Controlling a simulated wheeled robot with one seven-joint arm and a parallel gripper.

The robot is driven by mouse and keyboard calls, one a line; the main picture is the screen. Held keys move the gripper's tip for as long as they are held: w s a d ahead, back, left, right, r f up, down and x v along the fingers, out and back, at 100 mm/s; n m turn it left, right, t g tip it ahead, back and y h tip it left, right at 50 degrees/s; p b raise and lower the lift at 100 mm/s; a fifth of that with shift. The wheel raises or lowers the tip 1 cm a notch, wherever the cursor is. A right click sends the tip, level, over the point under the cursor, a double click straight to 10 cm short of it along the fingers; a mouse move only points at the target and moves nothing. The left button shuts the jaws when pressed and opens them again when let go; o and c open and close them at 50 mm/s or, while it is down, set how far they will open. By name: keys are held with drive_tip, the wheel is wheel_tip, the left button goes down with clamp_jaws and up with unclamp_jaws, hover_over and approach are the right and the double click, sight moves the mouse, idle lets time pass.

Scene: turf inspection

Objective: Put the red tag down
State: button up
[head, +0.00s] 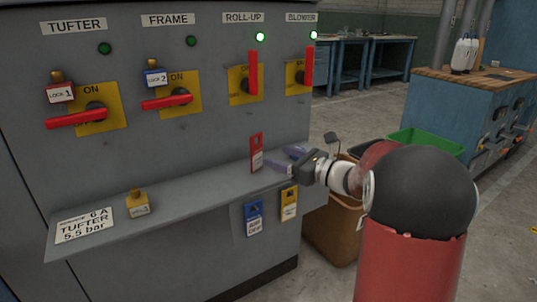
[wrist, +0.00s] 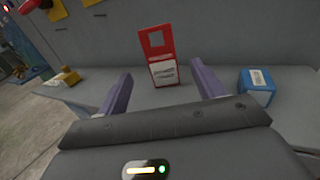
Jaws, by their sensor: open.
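The red tag (head: 256,152) stands upright on the grey ledge of the panel, near the ledge's right end. In the wrist view the red tag (wrist: 155,42) has a square hole near its top and a white label below. My gripper (head: 279,160) is just to the right of it in the head view. In the wrist view my gripper (wrist: 162,74) is open, with purple fingers apart on either side of the tag's lower part. A gap shows between each finger and the tag. How deep the tag sits between the fingertips is hard to tell.
Blue (head: 254,217) and yellow (head: 289,203) tags hang below the ledge. The ledge's middle is clear.

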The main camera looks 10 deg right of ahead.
drive_tip(key=v, duration=0.5)
drive_tip(key=s+a+f+n+g+h, duration=0.35)
drive_tip(key=s+a+n+g, duration=0.55)
drive_tip(key=s+a+n, duration=0.6)
drive_tip(key=s+d+f+n+h, duration=0.2)
drive_tip(key=s+d+n+h, duration=0.1)
drive_tip(key=s+n, duration=0.3)
drive_tip(key=s+d+f+n+h, duration=0.2)
drive_tip(key=s+d+n+h, duration=0.1)
drive_tip(key=s+n+h, duration=0.2)
drive_tip(key=s+n, duration=0.2)
drive_tip(key=s, duration=0.1)
drive_tip(key=shift+t, duration=0.4)
